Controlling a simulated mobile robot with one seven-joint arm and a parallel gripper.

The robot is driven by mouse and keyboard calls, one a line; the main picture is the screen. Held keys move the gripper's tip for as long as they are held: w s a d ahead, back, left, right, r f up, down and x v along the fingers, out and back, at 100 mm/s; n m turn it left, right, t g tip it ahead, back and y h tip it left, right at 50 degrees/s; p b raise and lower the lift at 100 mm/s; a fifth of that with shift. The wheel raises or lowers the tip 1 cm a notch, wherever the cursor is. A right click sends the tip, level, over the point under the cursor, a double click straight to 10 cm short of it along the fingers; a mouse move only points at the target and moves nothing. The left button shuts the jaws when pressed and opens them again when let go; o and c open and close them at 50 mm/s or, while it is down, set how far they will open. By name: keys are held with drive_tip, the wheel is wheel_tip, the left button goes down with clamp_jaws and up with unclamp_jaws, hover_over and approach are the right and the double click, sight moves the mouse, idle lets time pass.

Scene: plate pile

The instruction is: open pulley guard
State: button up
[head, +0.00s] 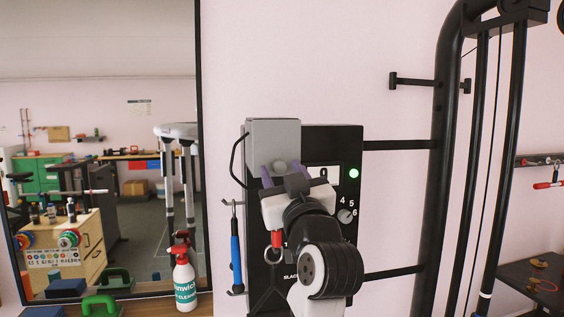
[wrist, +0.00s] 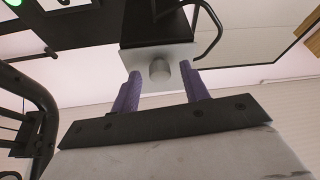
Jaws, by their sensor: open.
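The pulley guard seems to be the grey box-like cover (head: 273,135) at the upper left of a black panel (head: 340,143); no label confirms it. A round grey knob (wrist: 159,69) stands out from its light face in the wrist view. A bent black bar (wrist: 211,27) curves beside the cover. My gripper (head: 281,168) is open in front of the cover's lower part. In the wrist view its purple fingers (wrist: 161,80) are spread on either side of the knob, with gaps. I cannot tell whether they touch the cover. My arm hides much of the lower panel.
A blue-handled tool (head: 236,255) hangs on a hook left of the panel. A spray bottle (head: 184,280) stands below it, near a mirror (head: 201,150). Black bars and an upright frame (head: 440,160) stand to the right.

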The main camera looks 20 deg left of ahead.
drive_tip(key=shift+w+a+r, duration=0.1)
drive_tip(key=shift+w+a, duration=0.1)
drive_tip(key=shift+w, duration=0.15)
drive_tip(key=shift+c, duration=0.3)
clamp_jaws()
